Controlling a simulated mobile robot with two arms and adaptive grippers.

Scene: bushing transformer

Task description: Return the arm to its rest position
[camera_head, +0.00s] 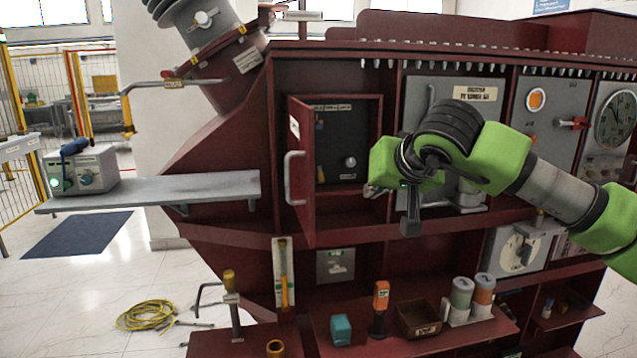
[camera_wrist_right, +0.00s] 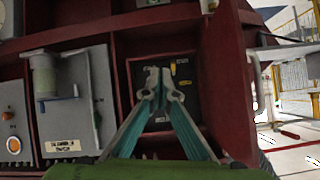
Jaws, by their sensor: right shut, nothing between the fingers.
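My right arm, with green and black links, reaches in from the right in the head view. My right gripper (camera_head: 373,189) is at its left end, in front of the dark red cabinet, just right of the open compartment (camera_head: 343,192). In the right wrist view my right gripper (camera_wrist_right: 165,84) has its two teal fingers brought together at the tips, with nothing between them. Behind the fingertips in that view is the dark panel (camera_wrist_right: 182,68) inside the compartment. My left gripper is in neither view.
A red door with a pale handle (camera_head: 294,178) stands open at the compartment's left. A grey shelf (camera_head: 215,188) juts out left, bearing a small control box (camera_head: 97,172). The lower shelf holds an orange-topped device (camera_head: 380,297) and a small bin (camera_head: 417,318). A yellow cable (camera_head: 148,315) lies on the floor.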

